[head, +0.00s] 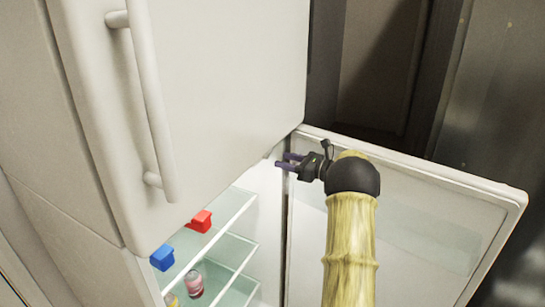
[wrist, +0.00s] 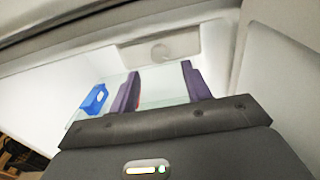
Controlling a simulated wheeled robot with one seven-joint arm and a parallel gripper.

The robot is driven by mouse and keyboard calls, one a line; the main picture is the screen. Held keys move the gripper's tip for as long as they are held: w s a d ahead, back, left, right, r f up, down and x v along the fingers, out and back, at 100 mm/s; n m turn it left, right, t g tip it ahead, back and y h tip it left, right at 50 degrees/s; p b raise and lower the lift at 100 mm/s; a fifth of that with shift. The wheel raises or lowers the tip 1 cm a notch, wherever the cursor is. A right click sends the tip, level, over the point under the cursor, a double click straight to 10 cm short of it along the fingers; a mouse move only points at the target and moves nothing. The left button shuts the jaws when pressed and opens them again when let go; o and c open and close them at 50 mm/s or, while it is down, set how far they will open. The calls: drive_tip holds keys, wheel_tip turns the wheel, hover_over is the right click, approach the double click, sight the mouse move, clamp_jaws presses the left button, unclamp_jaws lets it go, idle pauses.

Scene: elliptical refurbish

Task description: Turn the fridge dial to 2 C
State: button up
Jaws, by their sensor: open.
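The fridge (head: 263,185) is the lower compartment, with its door (head: 470,205) swung open to the right. In the wrist view a pale round dial (wrist: 160,52) sits on a light panel (wrist: 185,45) under the compartment's ceiling. Its marks are too small to read. My gripper (head: 285,162) is at the compartment's upper right, near the door hinge. Its two purple fingers also show in the wrist view (wrist: 160,85), apart and empty, below and in front of the dial, not touching it. In the head view the dial is hidden.
Glass shelves (head: 228,208) hold a blue container (head: 162,257), a red container (head: 200,221) and small jars (head: 193,284). The closed upper door (head: 215,70) with its long handle (head: 150,100) overhangs the opening. The open lower door stands close to my arm's right.

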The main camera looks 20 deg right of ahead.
sight(268, 156)
drive_tip(key=p+x, duration=0.1)
drive_tip(key=x, duration=0.4)
drive_tip(key=shift+w+a, duration=0.1)
drive_tip(key=shift+w, duration=0.05)
drive_tip(key=c, duration=1)
